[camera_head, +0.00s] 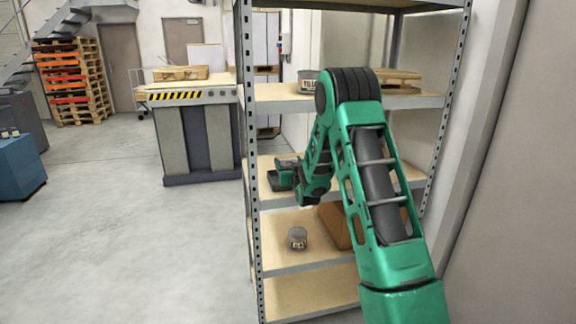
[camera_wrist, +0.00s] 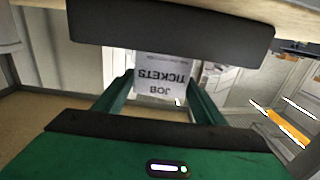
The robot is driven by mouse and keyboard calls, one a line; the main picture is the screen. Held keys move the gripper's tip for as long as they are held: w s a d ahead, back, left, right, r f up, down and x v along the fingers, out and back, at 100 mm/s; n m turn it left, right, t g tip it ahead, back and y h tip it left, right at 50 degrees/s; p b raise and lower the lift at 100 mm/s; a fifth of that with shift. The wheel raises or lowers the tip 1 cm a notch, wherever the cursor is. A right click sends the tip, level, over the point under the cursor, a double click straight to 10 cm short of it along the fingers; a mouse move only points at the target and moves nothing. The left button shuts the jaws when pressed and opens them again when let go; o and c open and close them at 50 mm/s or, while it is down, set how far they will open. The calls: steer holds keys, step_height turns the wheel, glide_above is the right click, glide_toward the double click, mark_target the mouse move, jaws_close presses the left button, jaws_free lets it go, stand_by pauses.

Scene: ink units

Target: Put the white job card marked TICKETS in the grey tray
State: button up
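A white card (camera_wrist: 162,78) marked JOB TICKETS shows in the wrist view, with its print upside down. It appears between the two green fingers of my gripper (camera_wrist: 161,82), which stand apart on either side of it. I cannot tell how far beyond the fingertips it is, and I see no contact. In the head view my gripper (camera_head: 280,175) is at the middle shelf's left side and points left. The card cannot be made out there. I cannot identify the grey tray for certain in either view.
A metal shelf rack (camera_head: 250,150) surrounds my gripper, with boards above and below. A grey labelled container (camera_head: 297,238) and a brown box (camera_head: 336,225) stand on a lower shelf. Another labelled container (camera_head: 307,82) is on the upper shelf. A bench (camera_head: 195,95) with a striped edge stands left.

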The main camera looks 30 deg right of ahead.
steer(key=shift+o, duration=0.9)
steer(key=shift+s+r, duration=0.1)
steer(key=s+a+m+g+y, duration=0.1)
steer(key=s+a+g, duration=0.3)
steer(key=s, duration=1.5)
steer(key=s+a+r+m+g+y, duration=0.1)
steer(key=s+a+g, duration=0.3)
steer(key=s, duration=1.6)
steer(key=s+a+r+m+g+y, duration=0.1)
steer(key=s+a+g+y, duration=0.2)
steer(key=s+g, duration=0.6)
steer(key=s, duration=1.1)
steer(key=shift+s+a, duration=0.2)
steer(key=shift+a, duration=0.2)
